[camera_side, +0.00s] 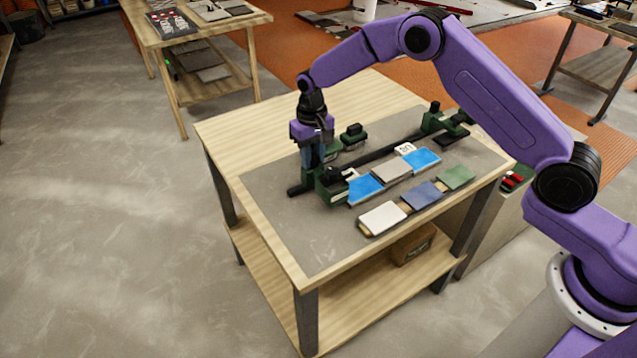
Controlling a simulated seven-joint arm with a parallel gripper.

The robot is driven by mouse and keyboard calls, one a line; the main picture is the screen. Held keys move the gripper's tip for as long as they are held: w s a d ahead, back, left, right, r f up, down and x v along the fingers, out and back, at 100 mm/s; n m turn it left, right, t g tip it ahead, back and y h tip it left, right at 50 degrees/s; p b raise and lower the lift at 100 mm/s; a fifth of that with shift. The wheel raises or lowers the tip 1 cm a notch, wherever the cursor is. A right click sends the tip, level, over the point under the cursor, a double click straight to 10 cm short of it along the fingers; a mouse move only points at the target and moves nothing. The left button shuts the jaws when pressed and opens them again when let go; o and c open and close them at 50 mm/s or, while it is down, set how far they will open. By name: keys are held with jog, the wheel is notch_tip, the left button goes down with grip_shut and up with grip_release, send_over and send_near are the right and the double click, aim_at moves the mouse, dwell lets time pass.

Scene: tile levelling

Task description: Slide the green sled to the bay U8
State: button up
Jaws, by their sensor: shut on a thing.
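The green sled (333,187) sits near the left end of a dark rail on the table. My gripper (314,164) points down at the sled's left part and is shut on it; the fingers partly hide the contact. A white tag (405,149) that appears to read U8, turned over in this view, lies farther right along the rail, by a grey tile (391,170) and a blue tile (421,159). Another blue tile (365,189) lies right beside the sled.
The dark rail (385,148) runs up and right to a green end block (435,118). A small green-and-black item (353,134) stands behind it. A front row has white (382,217), blue-violet (422,195) and green (456,177) tiles. The grey mat's front left (300,225) is clear.

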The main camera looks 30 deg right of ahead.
jog(key=shift+d, duration=13.75)
jog(key=o, duration=0.9)
jog(key=shift+c, duration=0.2)
jog(key=shift+r, duration=0.1)
notch_tip(320, 180, up, 7)
